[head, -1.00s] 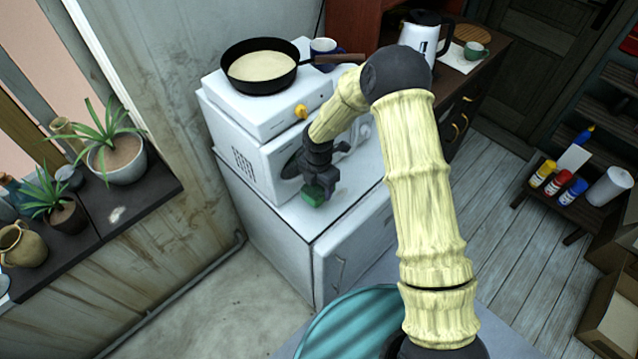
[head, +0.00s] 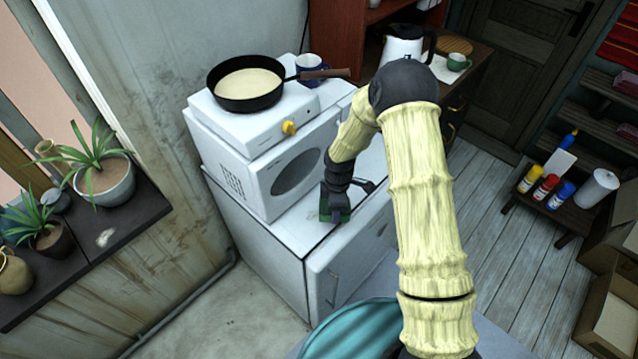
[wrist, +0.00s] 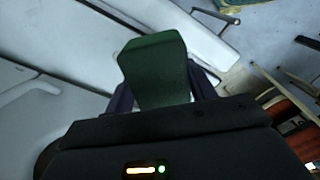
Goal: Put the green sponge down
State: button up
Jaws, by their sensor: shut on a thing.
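The green sponge (wrist: 158,72) is between the fingers of my gripper (wrist: 165,95) in the wrist view. In the head view the sponge (head: 326,214) shows as a small dark green patch under my gripper (head: 336,212), partly hidden by it. My gripper is shut on the sponge, at the front edge of the white cabinet top (head: 285,232), in front of the microwave. I cannot tell whether the sponge touches the top.
The white microwave (head: 262,180) stands behind, with a hot plate and a black pan (head: 247,84) on it. A blue mug (head: 310,68) is beside the pan. The cabinet top's front left strip is clear. A teal round thing (head: 345,330) is nearer me.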

jog(key=d+m, duration=0.2)
jog(key=m, duration=0.1)
jog(key=d+f+m, duration=0.1)
jog(key=d+m, duration=0.1)
jog(key=m, duration=0.1)
jog(key=s+d+m, duration=0.1)
jog(key=d+m, duration=0.2)
jog(key=shift+d+f, duration=0.1)
jog(key=shift+f, duration=0.05)
jog(key=s+d+m, duration=0.1)
jog(key=d+m, duration=0.5)
jog(key=m, duration=0.3)
jog(key=shift+s+d+f+m, duration=0.25)
jog(key=shift+f+m, duration=0.05)
jog(key=shift+f, duration=0.1)
